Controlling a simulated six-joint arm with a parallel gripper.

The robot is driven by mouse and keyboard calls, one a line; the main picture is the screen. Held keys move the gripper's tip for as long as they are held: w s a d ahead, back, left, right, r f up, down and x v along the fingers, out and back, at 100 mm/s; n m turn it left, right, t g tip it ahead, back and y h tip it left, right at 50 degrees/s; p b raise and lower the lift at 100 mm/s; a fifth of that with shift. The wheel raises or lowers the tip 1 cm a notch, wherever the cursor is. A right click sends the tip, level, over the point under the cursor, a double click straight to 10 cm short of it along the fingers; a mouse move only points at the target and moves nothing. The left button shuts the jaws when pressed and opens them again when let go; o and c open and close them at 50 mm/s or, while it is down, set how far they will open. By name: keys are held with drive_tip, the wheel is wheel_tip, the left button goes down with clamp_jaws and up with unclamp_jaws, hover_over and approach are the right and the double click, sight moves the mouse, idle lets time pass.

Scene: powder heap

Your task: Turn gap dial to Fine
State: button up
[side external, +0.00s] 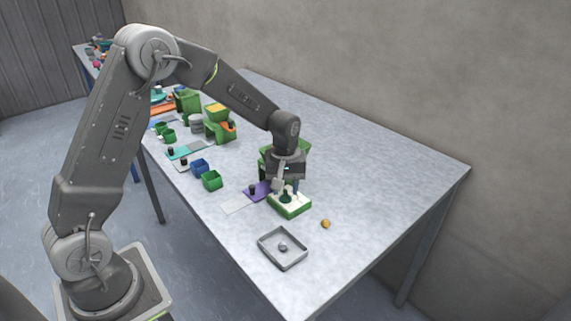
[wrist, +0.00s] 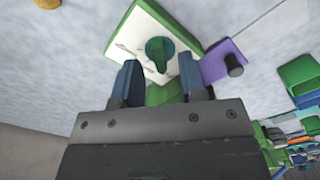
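The gap dial (wrist: 160,49) is a dark green knob with a pointer-like bar. It sits on a white-faced plate with a green edge (wrist: 137,26). Small marks on the plate are too small to read. In the side external view the dial (side external: 286,197) stands on its green and white base (side external: 291,209). My gripper (wrist: 158,80) is open, its two blue-grey fingers apart with nothing between them. In the wrist view the fingertips lie just short of the dial. In the side external view my gripper (side external: 287,188) is right above the base; contact cannot be told.
A purple plate with a black knob (side external: 260,190) lies left of the base. A grey tray (side external: 283,248) holding a small grey lump stands at the front. An orange piece (side external: 326,223) lies right. Green and blue bins (side external: 212,181) stand left. The table's right side is clear.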

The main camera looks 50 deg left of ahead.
sight(285, 193)
wheel_tip(285, 193, up, 12)
drive_tip(key=shift+r, duration=0.2)
idle(0.4)
drive_tip(key=s+d+r+m+t, duration=0.2)
drive_tip(key=s+d+r+m, duration=0.2)
drive_tip(key=s+r, duration=0.45)
drive_tip(key=s+d+f+m+t, duration=0.2)
drive_tip(key=s+m, duration=0.4)
drive_tip(key=s, duration=0.9)
drive_tip(key=shift+s+t, duration=0.4)
drive_tip(key=shift+t, duration=0.4)
